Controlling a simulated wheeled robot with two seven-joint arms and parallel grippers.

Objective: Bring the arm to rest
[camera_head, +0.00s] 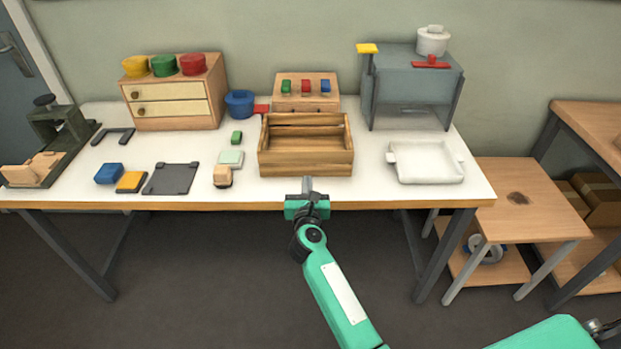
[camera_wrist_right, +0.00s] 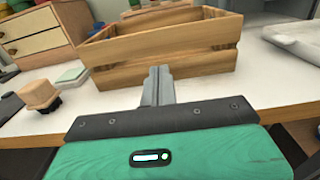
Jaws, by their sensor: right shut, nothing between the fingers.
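My right gripper (camera_head: 307,184) is at the front edge of the white table (camera_head: 380,190), just in front of the slatted wooden crate (camera_head: 305,163). Its fingers are together with nothing between them. In the right wrist view the closed fingers (camera_wrist_right: 158,84) point at the front wall of the crate (camera_wrist_right: 190,72); whether they touch it I cannot tell. My right arm reaches up from the bottom of the head view. My left gripper is not in view.
A block-shaped brush (camera_head: 222,176) stands left of the crate, and a white tray (camera_head: 425,162) lies to its right. A drawer cabinet (camera_head: 172,92) with coloured bowls and a grey machine (camera_head: 412,85) stand behind. The floor in front of the table is clear.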

